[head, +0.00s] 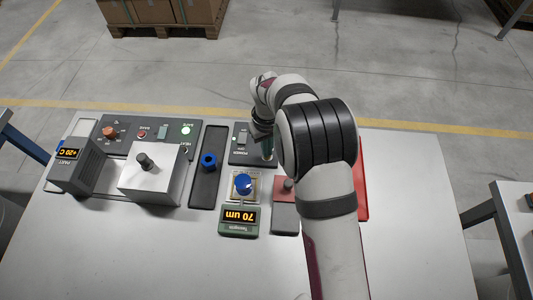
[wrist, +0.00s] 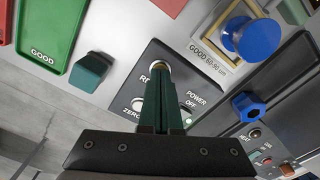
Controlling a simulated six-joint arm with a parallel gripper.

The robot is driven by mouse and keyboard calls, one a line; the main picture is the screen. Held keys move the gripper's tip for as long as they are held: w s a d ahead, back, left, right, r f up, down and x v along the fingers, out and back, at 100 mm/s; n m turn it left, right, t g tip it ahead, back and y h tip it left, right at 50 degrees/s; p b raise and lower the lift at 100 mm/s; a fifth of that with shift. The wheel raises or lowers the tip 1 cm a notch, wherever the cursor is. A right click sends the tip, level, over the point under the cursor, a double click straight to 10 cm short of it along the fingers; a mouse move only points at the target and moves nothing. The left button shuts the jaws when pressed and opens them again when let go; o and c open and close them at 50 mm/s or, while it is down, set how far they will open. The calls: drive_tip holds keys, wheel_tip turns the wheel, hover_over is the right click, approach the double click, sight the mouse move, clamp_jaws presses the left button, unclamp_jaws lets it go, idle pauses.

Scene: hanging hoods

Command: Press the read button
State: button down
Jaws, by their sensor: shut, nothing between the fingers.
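The read button (wrist: 157,65) is on a dark panel (wrist: 150,85) in the wrist view, its label partly hidden behind my fingers. My gripper (wrist: 161,78) is shut and empty, its dark green fingers pointing at the button and covering part of it. I cannot tell whether the tips touch it. In the head view my gripper (head: 268,152) is at the right side of the same panel (head: 241,152), and my arm hides the button. A display unit (head: 239,220) reads "70 um", upside down in the picture.
The zero button (wrist: 138,103) and a power switch (wrist: 186,112) are close to my fingers. A blue-topped fixture (head: 243,184) stands in front of the panel. A silver box (head: 150,178) stands left. The front table (head: 140,250) is clear.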

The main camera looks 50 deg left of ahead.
drive_tip(key=shift+f, duration=0.45)
wheel_tip(320, 180, up, 7)
drive_tip(key=shift+r, duration=0.1)
unclamp_jaws()
idle(0.7)
